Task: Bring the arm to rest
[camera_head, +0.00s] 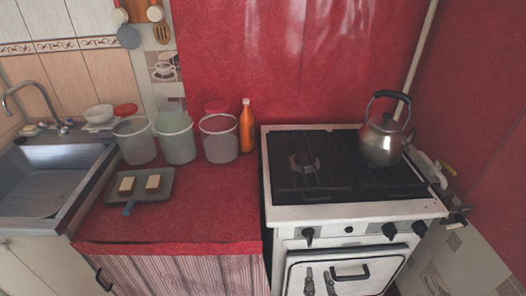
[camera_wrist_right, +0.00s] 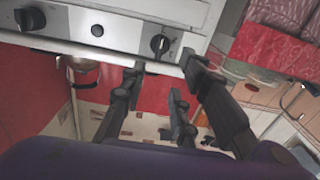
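My right gripper (camera_head: 319,276) shows as two dark fingertips low in the head view, in front of the white oven door (camera_head: 375,271). The fingertips are apart, with nothing seen between them. In the right wrist view, which looks upside down, the dark fingers of the right gripper (camera_wrist_right: 165,72) are also spread apart, near the stove's control panel (camera_wrist_right: 125,28). Most of my right arm is outside the head view. My left gripper is in neither view.
The stove (camera_head: 283,213) bears a kettle (camera_head: 381,141) at its back right. On the red counter (camera_head: 205,205) stand several containers, an orange bottle (camera_head: 247,128) and a grey tray (camera_head: 166,186) with two small blocks. A sink (camera_head: 45,185) is at the left.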

